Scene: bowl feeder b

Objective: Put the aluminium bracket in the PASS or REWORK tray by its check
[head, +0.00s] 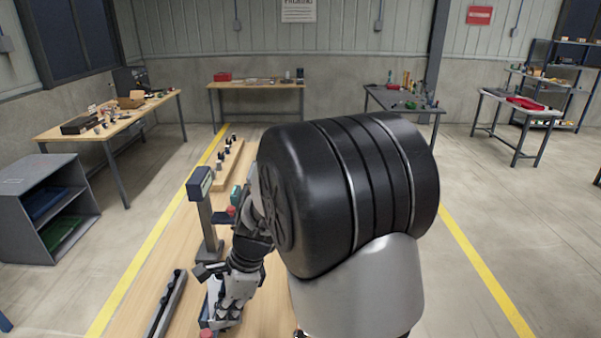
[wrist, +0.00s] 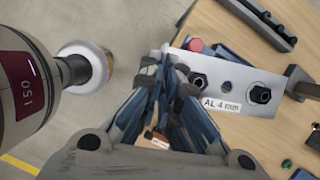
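The aluminium bracket (wrist: 238,82) shows in the wrist view as a pale metal plate with two dark nuts, a hole between them and an "AL 4" label. My gripper (wrist: 167,70) is at its left end, its fingertips close together over that end. The fingers hide the contact, so I cannot tell whether they grip it. In the head view, my gripper (head: 222,305) points down at the bench top, partly behind my arm. No tray marked PASS or REWORK can be read in either view.
A device with a dark display (head: 200,183) stands on the wooden bench; a red display (wrist: 22,85) shows at the wrist view's left. A red button (wrist: 195,45) sits behind the bracket. A dark rail (head: 166,305) lies left of my gripper. A grey shelf (head: 35,170) holds blue and green trays.

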